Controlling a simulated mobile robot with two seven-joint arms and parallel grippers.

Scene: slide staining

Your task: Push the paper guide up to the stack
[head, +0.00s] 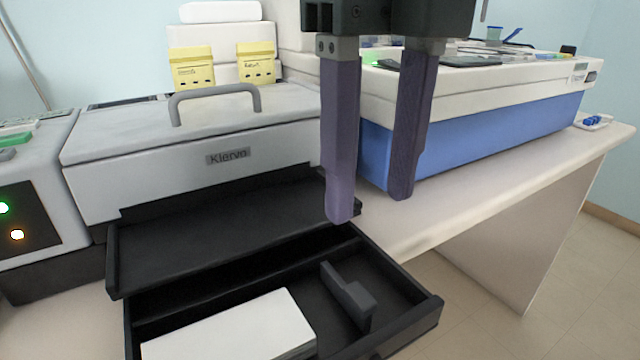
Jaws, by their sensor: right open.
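The paper guide (346,293) is a dark grey piece with a raised block, standing in the black paper tray (400,289) of the Kiervo printer (200,160). The white paper stack (232,333) lies in the tray to the left of the guide. A gap of bare black tray shows between guide and stack. My right gripper (371,208) is open, its two purple fingers pointing down, empty, above and behind the guide. Its fingertips look apart from the guide. My left gripper is not in view. The stack's near end is cut off by the frame.
A black upper tray (215,235) juts out above the back of the paper tray. A blue and white machine (480,120) stands on the table to the right. Yellow boxes (192,73) sit on the printer. Table edge (470,205) is clear.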

